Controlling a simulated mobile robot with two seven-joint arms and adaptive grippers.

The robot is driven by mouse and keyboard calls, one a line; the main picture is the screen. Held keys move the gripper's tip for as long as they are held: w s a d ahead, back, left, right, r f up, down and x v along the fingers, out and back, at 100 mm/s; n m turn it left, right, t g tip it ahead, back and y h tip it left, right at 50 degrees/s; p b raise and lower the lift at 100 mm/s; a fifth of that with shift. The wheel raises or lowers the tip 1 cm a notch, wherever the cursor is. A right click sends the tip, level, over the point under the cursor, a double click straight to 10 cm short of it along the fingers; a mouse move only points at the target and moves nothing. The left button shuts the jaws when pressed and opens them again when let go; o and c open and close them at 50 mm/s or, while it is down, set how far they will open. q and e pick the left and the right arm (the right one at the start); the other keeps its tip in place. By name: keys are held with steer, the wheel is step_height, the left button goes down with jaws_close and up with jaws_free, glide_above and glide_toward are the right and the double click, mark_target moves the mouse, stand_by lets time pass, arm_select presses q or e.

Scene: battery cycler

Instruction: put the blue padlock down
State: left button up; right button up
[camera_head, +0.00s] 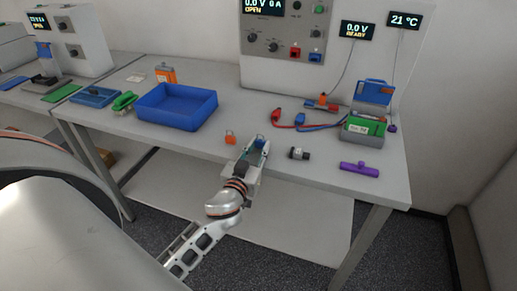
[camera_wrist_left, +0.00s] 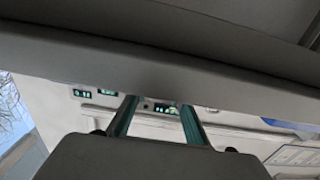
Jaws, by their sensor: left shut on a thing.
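My left gripper (camera_head: 257,148) reaches in from the front and is at the table's front edge, in the middle of the head view. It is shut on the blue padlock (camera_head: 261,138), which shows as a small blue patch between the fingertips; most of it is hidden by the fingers. I cannot tell whether the padlock touches the table. In the left wrist view the two fingers (camera_wrist_left: 158,118) stand apart, and the padlock cannot be made out between them. My right gripper is not in view.
An orange padlock (camera_head: 230,138) stands just left of the gripper. A black-and-silver cylinder (camera_head: 299,153) and a purple handle (camera_head: 359,169) lie to the right. A blue tray (camera_head: 178,125) is at left. Red and blue leads (camera_head: 305,126) lie behind. The white tabletop (camera_head: 240,109) has bare room between.

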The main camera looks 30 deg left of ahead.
arm_select(q)
steer(key=shift+f, duration=0.15)
steer(key=o, duration=0.9)
